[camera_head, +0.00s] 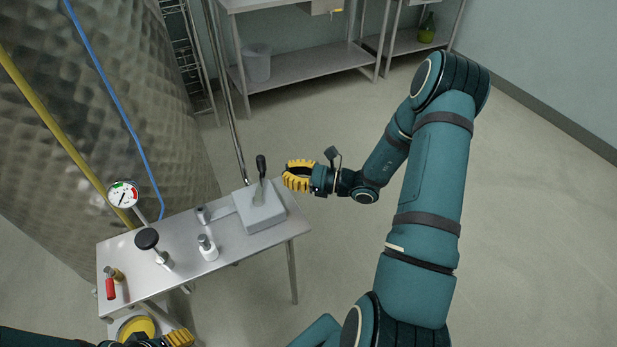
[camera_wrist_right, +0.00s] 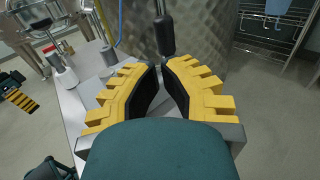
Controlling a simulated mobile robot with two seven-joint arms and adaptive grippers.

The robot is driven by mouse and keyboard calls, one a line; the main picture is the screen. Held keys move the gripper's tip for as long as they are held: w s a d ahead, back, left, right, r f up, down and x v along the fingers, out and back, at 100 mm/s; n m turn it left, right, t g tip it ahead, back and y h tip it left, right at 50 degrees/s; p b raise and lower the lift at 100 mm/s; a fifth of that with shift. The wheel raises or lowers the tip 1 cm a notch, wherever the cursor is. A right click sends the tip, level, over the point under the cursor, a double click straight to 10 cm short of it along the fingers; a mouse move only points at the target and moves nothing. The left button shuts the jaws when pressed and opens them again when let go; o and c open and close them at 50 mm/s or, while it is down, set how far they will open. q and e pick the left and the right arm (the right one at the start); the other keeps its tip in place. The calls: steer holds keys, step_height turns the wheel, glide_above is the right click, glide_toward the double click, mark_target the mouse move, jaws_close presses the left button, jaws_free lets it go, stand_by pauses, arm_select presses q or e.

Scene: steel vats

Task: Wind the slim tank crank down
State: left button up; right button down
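A grey box unit (camera_head: 261,210) stands at the right end of a narrow steel table, with an upright lever that has a black grip (camera_head: 261,165). I take this lever for the crank, but cannot be sure. The grip also seems to show in the right wrist view (camera_wrist_right: 164,36), just beyond the fingertips. My right gripper (camera_head: 288,177) is to the right of the lever, apart from it. Its yellow fingers (camera_wrist_right: 158,67) have a narrow gap with nothing held between them. My left gripper (camera_head: 188,338) is low at the frame edge, partly cut off; its fingers are unclear.
The steel table (camera_head: 185,235) also carries a black knob (camera_head: 147,239), a white bottle-like piece (camera_head: 207,248), a red-handled piece (camera_head: 110,284) and a dial gauge (camera_head: 123,194). A large steel vat (camera_head: 95,110) rises behind. The floor to the right is clear.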

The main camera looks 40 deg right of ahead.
mark_target(264, 169)
steer(key=x, duration=0.5)
steer(key=shift+b, duration=0.3)
steer(key=shift+w+a+n+g+y, duration=0.15)
steer(key=shift+w+n+g+y, duration=0.05)
steer(key=shift+n+g+y, duration=0.25)
steer(key=shift+w+a+n+g+y, duration=0.1)
steer(key=shift+w+n+g+y, duration=0.05)
steer(key=shift+n+g+y, duration=0.15)
steer(key=shift+w+a+n+g+y, duration=0.3)
steer(key=shift+w+n+g+y, duration=0.1)
steer(key=shift+n+g+y, duration=0.3)
steer(key=n+g+y, duration=0.1)
steer(key=w+a+n+g+y, duration=0.1)
steer(key=g, duration=0.1)
steer(key=shift+w+a+n+g+y, duration=0.15)
steer(key=shift+n+g+y, duration=0.1)
steer(key=shift+w+a+p, duration=0.2)
steer(key=shift+a+p, duration=0.1)
steer(key=shift+a, duration=0.1)
